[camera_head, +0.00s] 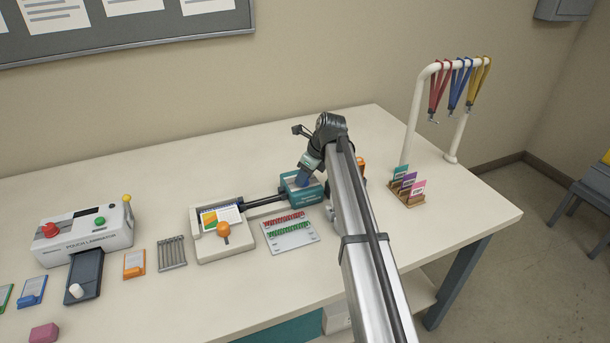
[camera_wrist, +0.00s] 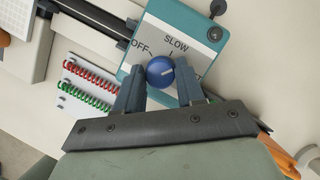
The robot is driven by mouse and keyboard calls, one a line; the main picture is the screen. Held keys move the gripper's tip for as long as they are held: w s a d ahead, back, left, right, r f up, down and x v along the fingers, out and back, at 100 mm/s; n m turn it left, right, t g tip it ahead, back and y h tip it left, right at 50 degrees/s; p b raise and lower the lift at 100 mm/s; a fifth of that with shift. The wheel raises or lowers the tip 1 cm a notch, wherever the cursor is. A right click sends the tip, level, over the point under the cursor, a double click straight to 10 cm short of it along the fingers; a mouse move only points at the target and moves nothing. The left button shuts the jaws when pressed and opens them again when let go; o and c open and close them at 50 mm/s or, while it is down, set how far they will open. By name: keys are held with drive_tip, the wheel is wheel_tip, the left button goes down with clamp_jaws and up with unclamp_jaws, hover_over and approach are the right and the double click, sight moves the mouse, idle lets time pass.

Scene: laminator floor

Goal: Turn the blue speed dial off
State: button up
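The blue speed dial (camera_wrist: 160,71) sits on the light face of a teal unit (camera_wrist: 205,20). Its white pointer mark points roughly right in the wrist view, away from the word OFF at its left; SLOW is printed above it. My gripper (camera_wrist: 160,88) is open, with one finger on each side of the dial's near edge. I cannot tell whether the fingers touch it. In the head view my gripper (camera_head: 303,179) is over the teal unit (camera_head: 306,197) and hides the dial. Part of the dial's scale is hidden behind the right finger.
Left of the unit are a tray with an orange knob (camera_head: 224,231) and a pouch laminator (camera_head: 84,235). A board of red and green coils (camera_head: 290,236) lies in front. A card holder (camera_head: 407,192) and a lanyard rack (camera_head: 411,110) stand right.

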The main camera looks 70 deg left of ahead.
drive_tip(key=c, duration=0.5)
drive_tip(key=shift+o, duration=0.2)
drive_tip(key=n, duration=0.2)
drive_tip(key=n+g+h, duration=0.1)
drive_tip(key=n, duration=0.1)
drive_tip(key=shift+w+a, duration=0.1)
drive_tip(key=shift+a, duration=0.1)
drive_tip(key=n+h, duration=0.1)
drive_tip(key=n, duration=0.2)
drive_tip(key=shift+a+n+g, duration=0.1)
drive_tip(key=shift+n+g, duration=0.2)
drive_tip(key=n+h, duration=0.1)
drive_tip(key=n, duration=0.1)
drive_tip(key=n+h, duration=0.1)
drive_tip(key=n, duration=0.2)
drive_tip(key=shift+a+h, duration=0.15)
drive_tip(key=shift+h, duration=0.15)
drive_tip(key=n, duration=0.2)
drive_tip(key=n+h, duration=0.1)
drive_tip(key=n, duration=0.2)
drive_tip(key=shift+t+h, duration=0.3)
drive_tip(key=shift+t, duration=0.1)
